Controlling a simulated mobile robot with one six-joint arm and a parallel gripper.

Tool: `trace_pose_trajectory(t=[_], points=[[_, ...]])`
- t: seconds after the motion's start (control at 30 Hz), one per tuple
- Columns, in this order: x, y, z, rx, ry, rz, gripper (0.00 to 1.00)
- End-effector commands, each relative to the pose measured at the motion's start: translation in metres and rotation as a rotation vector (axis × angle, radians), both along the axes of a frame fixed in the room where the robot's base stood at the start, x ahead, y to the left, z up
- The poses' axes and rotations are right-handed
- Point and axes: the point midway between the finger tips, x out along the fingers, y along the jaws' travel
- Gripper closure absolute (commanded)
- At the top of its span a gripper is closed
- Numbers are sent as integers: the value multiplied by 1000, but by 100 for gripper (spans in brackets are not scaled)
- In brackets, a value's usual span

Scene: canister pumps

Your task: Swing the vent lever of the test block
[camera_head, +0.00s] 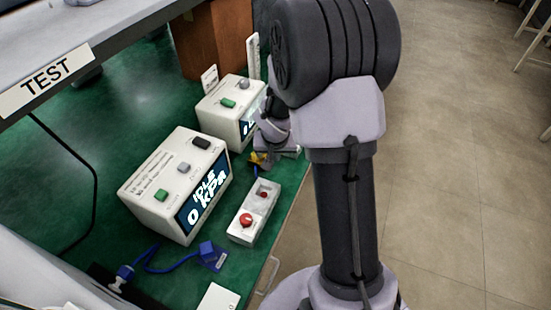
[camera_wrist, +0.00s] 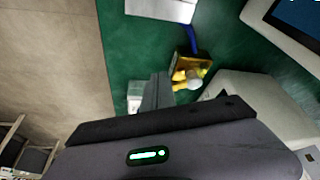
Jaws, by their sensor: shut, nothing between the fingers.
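The test block shows in the wrist view as a small brass-coloured block (camera_wrist: 204,64) with a blue hose at its upper side. Its yellow vent lever (camera_wrist: 180,76) lies on the side toward my fingers. In the head view the yellow lever (camera_head: 258,159) shows small, partly hidden by my gripper and arm. My gripper (camera_wrist: 158,82) is shut and empty, its fingertips just left of the lever. I cannot tell whether they touch it. In the head view my gripper (camera_head: 284,151) is over the bench's right edge area, mostly covered by my wrist.
A pump box (camera_head: 166,200) reading "IDLE 0 kPa" and a second box (camera_head: 225,112) stand on the green bench (camera_head: 100,150). A control box (camera_head: 242,226) with red buttons lies near the bench edge. Blue hose (camera_head: 172,265) lies in front. Open floor (camera_head: 460,180) lies right.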

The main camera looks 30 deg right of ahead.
Motion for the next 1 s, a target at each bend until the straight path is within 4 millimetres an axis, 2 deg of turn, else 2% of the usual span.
trace_pose_trajectory(t=[0.33,0.47,0.6,1.0], points=[[2,-2,3,0,3,14,100],[9,-7,6,1,3,66,100],[14,-12,0,-1,-3,78,100],[16,-10,1,-4,-13,80,100]])
